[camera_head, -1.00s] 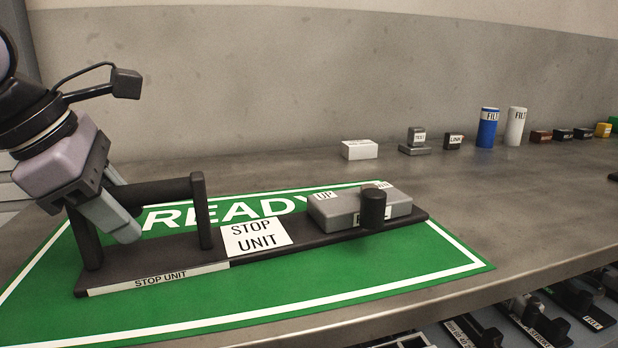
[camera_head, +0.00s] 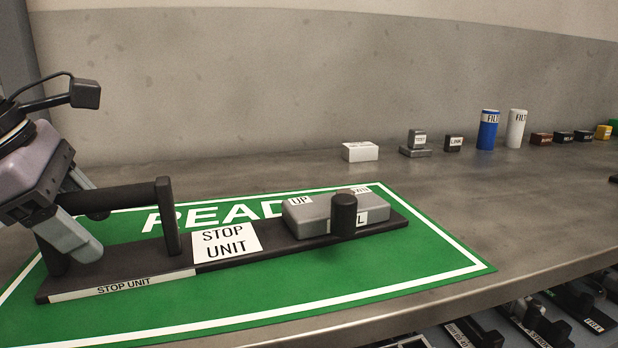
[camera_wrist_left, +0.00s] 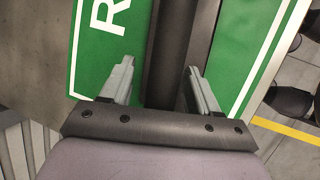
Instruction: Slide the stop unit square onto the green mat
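The stop unit is a long dark base with a label plate (camera_head: 225,243), a raised bar handle at its left end and a grey block (camera_head: 335,211) with a black knob at its right end. It lies flat on the green mat (camera_head: 300,290), its long side roughly parallel to the mat's front border. Green shows in front of it and beyond its right end. My left gripper (camera_head: 85,215) is at the handle, its fingers on either side of the bar. In the left wrist view the fingers (camera_wrist_left: 160,85) stand apart, with the dark bar between them. My right gripper is not in view.
A white box (camera_head: 360,151), a small grey part, a blue cylinder (camera_head: 488,129) and a white cylinder (camera_head: 517,128) stand along the back of the grey bench. The bench right of the mat is clear. More dark parts lie below its front edge.

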